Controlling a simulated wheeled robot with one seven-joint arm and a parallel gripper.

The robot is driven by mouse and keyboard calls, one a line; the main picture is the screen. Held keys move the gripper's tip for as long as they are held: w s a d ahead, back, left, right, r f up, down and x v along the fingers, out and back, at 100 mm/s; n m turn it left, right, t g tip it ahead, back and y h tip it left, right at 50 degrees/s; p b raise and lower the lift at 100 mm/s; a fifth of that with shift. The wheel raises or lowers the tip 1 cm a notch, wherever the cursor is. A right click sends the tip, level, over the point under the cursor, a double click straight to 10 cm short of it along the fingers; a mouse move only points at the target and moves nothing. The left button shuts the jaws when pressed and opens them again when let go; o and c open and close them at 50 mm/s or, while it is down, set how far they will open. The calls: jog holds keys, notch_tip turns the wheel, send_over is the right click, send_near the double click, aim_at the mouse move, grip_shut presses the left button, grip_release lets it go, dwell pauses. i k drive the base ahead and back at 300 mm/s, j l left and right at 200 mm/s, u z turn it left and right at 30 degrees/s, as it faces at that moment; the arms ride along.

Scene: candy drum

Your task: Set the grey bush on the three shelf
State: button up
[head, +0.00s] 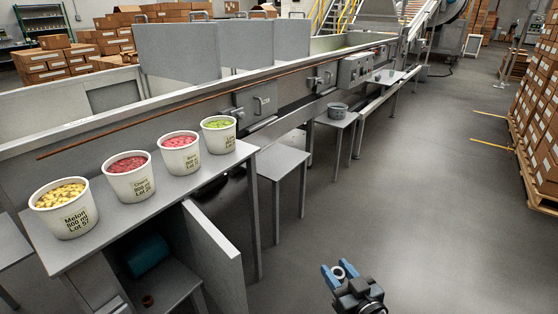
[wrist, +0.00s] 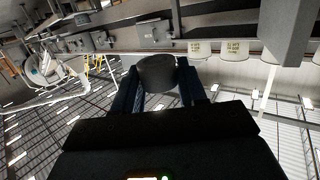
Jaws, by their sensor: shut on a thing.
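My gripper (head: 340,270) is at the lower middle of the head view, out over the open floor, shut on the grey bush (head: 339,272). The bush looks like a short pale ring there. In the wrist view the grey bush (wrist: 157,72) sits between the two dark blue fingers (wrist: 158,90), its near side a dark round face. My gripper is to the right of the bench and apart from it. I cannot make out a shelf marked three in either view.
A grey bench (head: 215,163) holds several candy tubs, with an open compartment below containing a teal cylinder (head: 148,254). Lower grey stands (head: 283,163) line the conveyor, one bearing a grey pot (head: 338,110). Stacked boxes (head: 540,125) are at right. The middle floor is clear.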

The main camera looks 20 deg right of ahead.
aim_at(281, 160)
jog(key=i+l, duration=1.15)
jog(key=i, duration=0.3)
jog(key=i+l, duration=1.15)
jog(key=i, duration=0.3)
